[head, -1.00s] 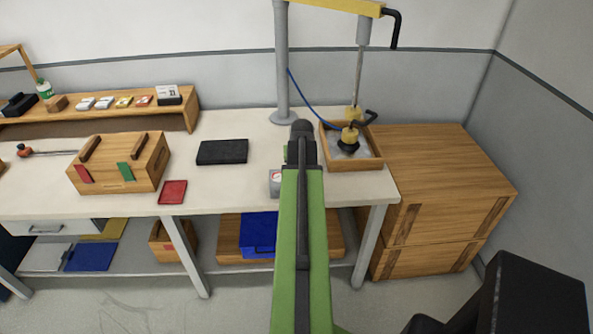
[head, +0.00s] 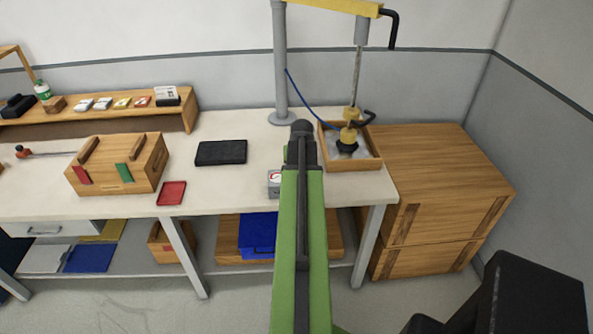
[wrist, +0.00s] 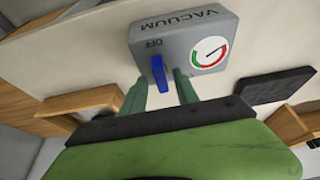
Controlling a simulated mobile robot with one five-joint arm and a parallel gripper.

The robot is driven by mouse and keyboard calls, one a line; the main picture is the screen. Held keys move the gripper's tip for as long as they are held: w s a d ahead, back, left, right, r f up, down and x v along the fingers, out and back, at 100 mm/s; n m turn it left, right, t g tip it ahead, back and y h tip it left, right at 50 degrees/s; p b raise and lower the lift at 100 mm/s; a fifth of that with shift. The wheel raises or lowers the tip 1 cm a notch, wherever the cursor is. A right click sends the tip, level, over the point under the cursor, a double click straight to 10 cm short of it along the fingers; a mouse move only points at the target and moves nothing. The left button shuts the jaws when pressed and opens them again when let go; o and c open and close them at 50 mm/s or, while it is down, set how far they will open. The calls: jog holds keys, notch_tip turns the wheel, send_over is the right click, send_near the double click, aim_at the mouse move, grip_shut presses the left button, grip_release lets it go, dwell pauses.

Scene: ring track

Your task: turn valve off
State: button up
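The grey vacuum box (wrist: 180,45) carries a blue valve lever (wrist: 159,73), an "OFF" mark beside the lever's far end, and a round gauge (wrist: 208,53) with red and green bands. In the head view the box (head: 274,184) stands near the table's front edge, partly hidden behind my arm. My gripper (wrist: 160,82) is open, with one green finger on each side of the blue lever. Space shows between each finger and the lever, and I cannot tell whether either touches it. In the head view my arm hides the fingers.
A wooden tray (head: 355,164) with a yellow and black suction lifter (head: 348,137) lies to the right. A black pad (head: 221,152), a red tray (head: 171,193) and a wooden box (head: 117,165) are to the left. Wooden crates (head: 440,190) stand right of the table.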

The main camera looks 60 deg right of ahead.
jog(key=p+v, duration=1.6)
jog(key=v, duration=0.1)
jog(key=shift+r, duration=0.25)
jog(key=w+a+f+n+t+y+b, duration=0.1)
jog(key=w+a+f+n+b, duration=0.2)
jog(key=w+a, duration=0.95)
jog(key=w+a+f+n+y+b, duration=0.1)
jog(key=w+a+f+n+b, duration=0.2)
jog(key=w+a, duration=0.9)
jog(key=w+a+f+n+g+y+b, duration=0.1)
jog(key=a+f+n, duration=0.1)
jog(key=a, duration=0.9)
jog(key=w+a+f+n+y+b, duration=0.1)
jog(key=a+f+n+b, duration=0.1)
jog(key=a, duration=0.8)
jog(key=s+a+f+g, duration=0.1)
jog(key=s+a+g, duration=0.1)
jog(key=s+a, duration=0.4)
jog(key=shift+a+n+g, duration=0.4)
jog(key=shift+a, duration=1.2)
